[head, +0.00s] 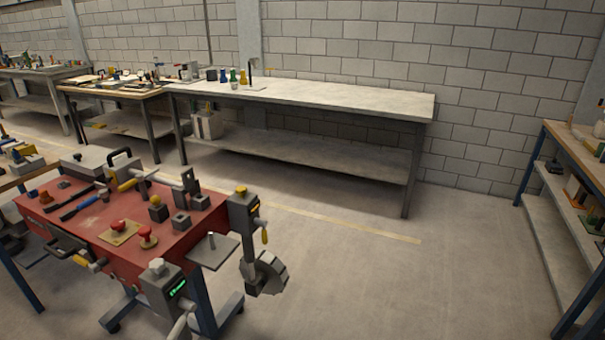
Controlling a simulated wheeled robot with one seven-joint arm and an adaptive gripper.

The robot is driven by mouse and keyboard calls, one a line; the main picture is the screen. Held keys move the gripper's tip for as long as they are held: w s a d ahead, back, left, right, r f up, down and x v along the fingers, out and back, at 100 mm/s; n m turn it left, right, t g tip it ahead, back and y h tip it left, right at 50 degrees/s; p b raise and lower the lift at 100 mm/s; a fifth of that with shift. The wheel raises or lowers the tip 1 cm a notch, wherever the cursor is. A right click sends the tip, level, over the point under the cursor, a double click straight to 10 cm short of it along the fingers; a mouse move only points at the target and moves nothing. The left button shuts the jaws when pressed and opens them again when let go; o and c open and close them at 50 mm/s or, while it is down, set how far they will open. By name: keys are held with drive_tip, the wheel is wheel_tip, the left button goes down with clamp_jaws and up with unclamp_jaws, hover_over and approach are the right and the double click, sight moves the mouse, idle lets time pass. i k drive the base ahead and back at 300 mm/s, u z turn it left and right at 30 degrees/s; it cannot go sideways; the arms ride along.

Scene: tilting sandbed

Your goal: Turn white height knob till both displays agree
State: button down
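A red-topped bench (90,222) stands at the lower left. On its near right corner is a dark grey box (160,290) with a small lit green display (177,288); its digits are too small to read. A pale knob (157,266) sits on top of this box; I cannot tell whether it is the white height knob. A pale handle (182,325) sticks out below, cut by the bottom edge. I cannot make out a second display. My gripper is not in view.
The bench carries red mushroom buttons (147,236), grey blocks and tools. A grey post (242,212) with a yellow handle and a grey wheel-like part (266,274) juts out at its right end. A long grey workbench (330,98) lines the wall. The floor at centre right is clear.

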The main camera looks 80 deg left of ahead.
sight(158, 266)
drive_tip(key=i, duration=0.85)
drive_tip(key=u, duration=3.3)
drive_tip(key=k, duration=0.95)
drive_tip(key=u, duration=1.35)
drive_tip(key=i, duration=1)
drive_tip(key=u, duration=0.05)
